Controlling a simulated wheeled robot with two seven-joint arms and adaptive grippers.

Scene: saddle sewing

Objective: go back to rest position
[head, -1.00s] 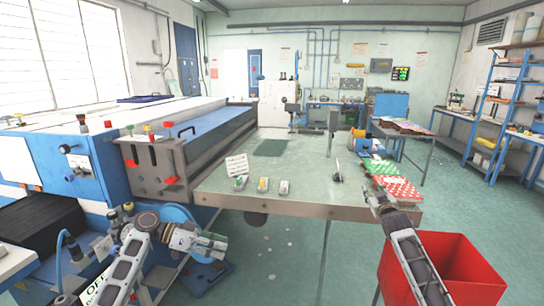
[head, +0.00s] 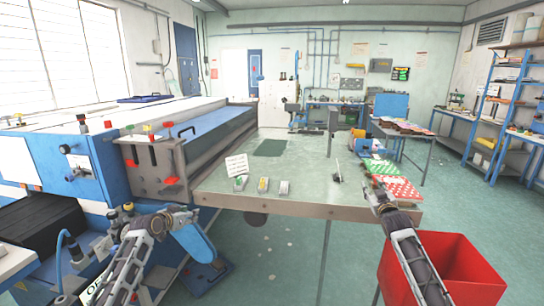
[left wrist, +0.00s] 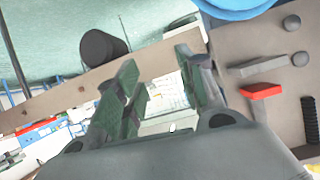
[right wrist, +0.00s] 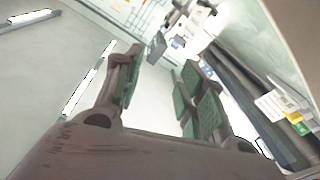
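My left gripper (head: 186,214) is in front of the blue machine, left of the table's front edge. In the left wrist view, its two green-padded fingers (left wrist: 162,95) stand apart with nothing between them. My right gripper (head: 376,194) is at the table's front right corner, close to the red and green patterned pieces. I cannot tell whether it touches anything there. In the right wrist view, its fingers (right wrist: 158,88) are apart and empty.
The table (head: 310,185) carries a small card (head: 237,165) and small coloured blocks (head: 263,185). Red and green pieces (head: 398,187) lie at its right end. A red bin (head: 455,262) stands below my right arm. The blue machine (head: 95,165) stands left.

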